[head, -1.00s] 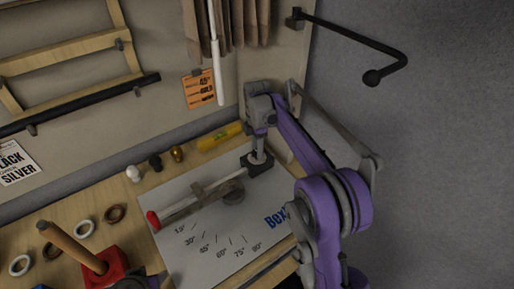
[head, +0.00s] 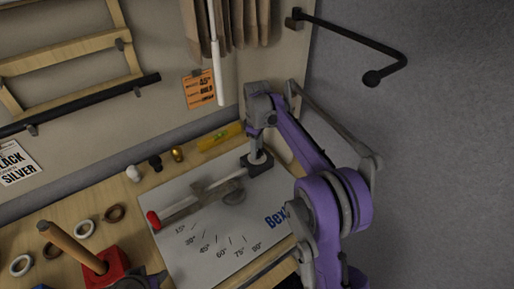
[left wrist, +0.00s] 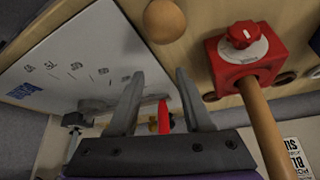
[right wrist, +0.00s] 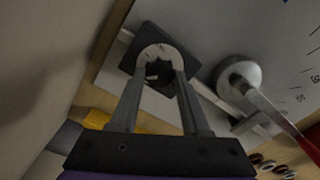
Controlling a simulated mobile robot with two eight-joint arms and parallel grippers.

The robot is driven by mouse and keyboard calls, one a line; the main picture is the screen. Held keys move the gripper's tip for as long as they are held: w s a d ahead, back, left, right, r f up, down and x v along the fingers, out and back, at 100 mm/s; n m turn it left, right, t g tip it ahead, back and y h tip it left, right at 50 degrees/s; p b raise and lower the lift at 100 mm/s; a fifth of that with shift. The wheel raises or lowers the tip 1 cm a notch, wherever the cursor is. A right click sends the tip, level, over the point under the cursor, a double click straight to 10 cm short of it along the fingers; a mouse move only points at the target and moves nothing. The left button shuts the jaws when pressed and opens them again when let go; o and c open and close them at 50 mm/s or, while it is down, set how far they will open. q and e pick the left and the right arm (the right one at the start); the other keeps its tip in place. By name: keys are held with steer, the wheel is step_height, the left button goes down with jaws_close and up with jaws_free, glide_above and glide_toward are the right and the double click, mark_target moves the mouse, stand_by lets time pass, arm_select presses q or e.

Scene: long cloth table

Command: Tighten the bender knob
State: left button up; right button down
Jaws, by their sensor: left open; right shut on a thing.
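The bender is a white board (head: 200,255) with angle marks, lying on the wooden table. Its grey knob (right wrist: 148,52) sits on a black square block (head: 256,166) at the board's far edge. My right gripper (head: 258,153) points down at the knob and is shut on it; the right wrist view shows a finger on either side, the knob's far rim visible between them. A lever with a red tip (head: 153,220) lies across the board beside a pale rod (head: 220,180) and a round grey pivot (right wrist: 240,75). My left gripper (left wrist: 160,75) is open and empty near the red tip.
A red block (head: 106,268) with a wooden handle stands at the front left. Several rings and small balls lie left of the board. A yellow level (head: 220,137) lies behind it, near the wall. A black hooked bar (head: 350,40) sticks out at upper right.

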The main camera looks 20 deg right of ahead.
steer(key=m, duration=0.5)
steer(key=shift+m, duration=2.5)
steer(key=shift+c, duration=1.9)
jaws_free()
